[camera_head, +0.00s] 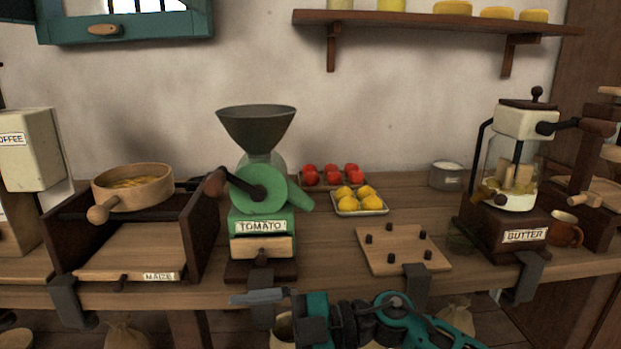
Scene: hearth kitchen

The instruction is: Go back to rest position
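My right arm comes in from the lower right, and its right gripper (258,297) points left in front of the counter's front edge, below the tomato mill. I see its grey finger part side-on, so whether it is open or shut does not show. Nothing is visibly held in it. My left gripper is not in view.
The wooden counter (325,262) holds a green tomato mill (262,190), a butter churn (512,175), a pegged board (400,249), a tray of yellow fruits (361,211), red tomatoes and a maize sieve (132,187). Clamps (416,285) jut from the front edge. A cup (565,229) stands right.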

